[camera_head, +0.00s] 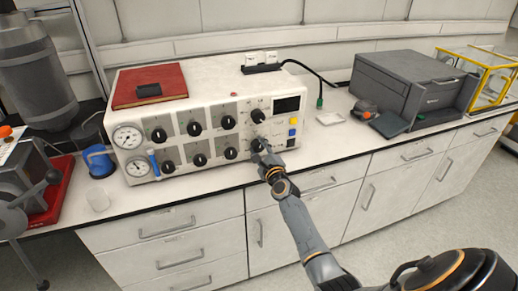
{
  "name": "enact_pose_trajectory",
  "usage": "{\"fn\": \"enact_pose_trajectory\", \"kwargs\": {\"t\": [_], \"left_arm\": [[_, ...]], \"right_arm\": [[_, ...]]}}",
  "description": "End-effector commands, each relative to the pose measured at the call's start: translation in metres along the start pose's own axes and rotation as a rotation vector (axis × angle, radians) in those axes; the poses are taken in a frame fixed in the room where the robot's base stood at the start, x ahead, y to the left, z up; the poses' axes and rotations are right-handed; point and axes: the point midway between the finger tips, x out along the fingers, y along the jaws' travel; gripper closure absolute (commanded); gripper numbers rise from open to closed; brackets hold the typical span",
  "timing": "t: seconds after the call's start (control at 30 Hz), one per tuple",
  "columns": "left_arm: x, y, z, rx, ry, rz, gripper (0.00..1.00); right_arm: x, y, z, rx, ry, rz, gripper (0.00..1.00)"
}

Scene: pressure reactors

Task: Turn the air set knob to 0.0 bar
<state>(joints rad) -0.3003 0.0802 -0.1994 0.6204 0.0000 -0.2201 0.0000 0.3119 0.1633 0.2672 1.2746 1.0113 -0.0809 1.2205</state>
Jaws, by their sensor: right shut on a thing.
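The white control box (225,105) stands on the bench with rows of black knobs and two round gauges (128,136) on its front. My right gripper (261,149) is at the lower right of this front panel, shut on a black knob (257,144) there. The fingers hide most of that knob, so its pointer cannot be read. The panel labels are too small to read, so I cannot tell by name which knob is the air set knob. Another black knob (258,116) sits just above, beside a dark display (287,104). My left gripper is not in view.
A red book (150,82) lies on top of the box, with a black power block (262,68) behind. A blue cup (98,161) and a clear beaker (97,197) stand at the left. A dark grey machine (412,85) stands at the right.

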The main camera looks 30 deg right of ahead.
Motion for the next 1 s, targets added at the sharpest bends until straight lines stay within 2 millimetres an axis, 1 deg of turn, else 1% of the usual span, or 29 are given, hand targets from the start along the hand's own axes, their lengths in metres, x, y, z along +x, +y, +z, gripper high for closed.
{"fn": "enact_pose_trajectory", "kwargs": {"t": [0.47, 1.0], "left_arm": [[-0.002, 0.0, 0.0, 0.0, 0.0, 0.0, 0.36], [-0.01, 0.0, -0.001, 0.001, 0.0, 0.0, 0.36]], "right_arm": [[0.0, 0.001, 0.0, -0.457, 0.0, 0.003, 0.93], [0.0, 0.0, 0.0, -0.969, 0.0, 0.003, 0.93]]}}
